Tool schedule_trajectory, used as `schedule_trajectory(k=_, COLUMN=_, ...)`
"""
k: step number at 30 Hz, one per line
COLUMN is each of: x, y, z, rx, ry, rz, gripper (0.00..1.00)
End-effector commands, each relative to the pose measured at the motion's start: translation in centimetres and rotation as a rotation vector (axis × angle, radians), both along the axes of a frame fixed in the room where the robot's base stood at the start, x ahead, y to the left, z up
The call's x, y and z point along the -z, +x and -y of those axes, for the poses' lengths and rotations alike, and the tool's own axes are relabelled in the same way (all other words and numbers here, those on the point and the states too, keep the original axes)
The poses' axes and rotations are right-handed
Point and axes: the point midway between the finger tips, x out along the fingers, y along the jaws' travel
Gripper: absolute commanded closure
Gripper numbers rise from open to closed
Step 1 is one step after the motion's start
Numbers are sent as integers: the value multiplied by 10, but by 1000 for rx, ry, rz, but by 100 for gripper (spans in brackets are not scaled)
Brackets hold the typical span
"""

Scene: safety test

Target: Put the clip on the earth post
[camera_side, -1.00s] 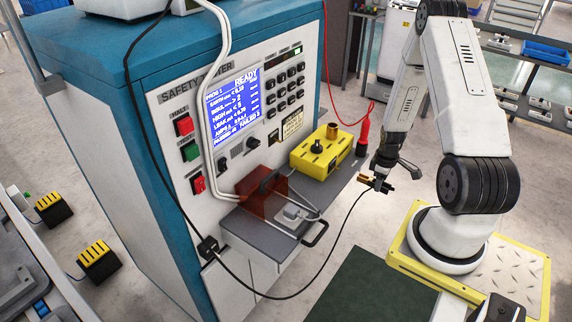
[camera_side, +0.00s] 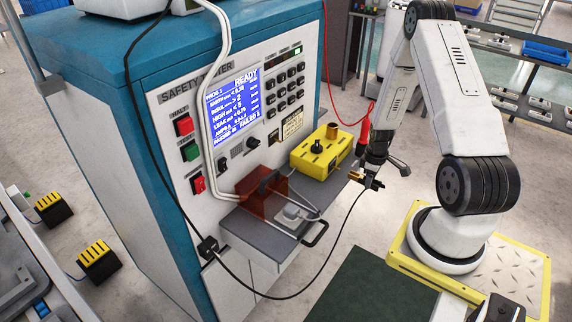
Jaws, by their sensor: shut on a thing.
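My gripper (camera_side: 368,179) is at the right edge of the tester's shelf, shut on a small brass-coloured clip (camera_side: 355,175). The clip points left, and a black cable hangs from it in a loop back to the tester. A short brass post (camera_side: 332,131), which looks like the earth post, stands upright on the back of a yellow box (camera_side: 322,152). The clip is apart from this post, lower and to its right. The exact grip of the jaws is too small to see.
A black knob (camera_side: 317,147) sits on the yellow box. A red probe (camera_side: 364,135) on a red lead hangs close beside my arm. A red transparent cover (camera_side: 262,195) and a metal-framed handle (camera_side: 315,232) stand on the grey shelf (camera_side: 252,228). The tester screen (camera_side: 233,103) reads READY.

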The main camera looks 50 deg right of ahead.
Motion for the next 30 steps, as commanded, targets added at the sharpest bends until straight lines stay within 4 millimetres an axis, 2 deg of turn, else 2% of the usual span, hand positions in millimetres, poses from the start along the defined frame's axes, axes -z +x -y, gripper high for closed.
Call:
schedule_trajectory(k=12, x=0, y=22, z=0, rx=-2, ry=-2, rz=1, gripper=100)
schedule_trajectory(k=30, x=0, y=24, z=0, rx=0, ry=-1, rz=0, gripper=100)
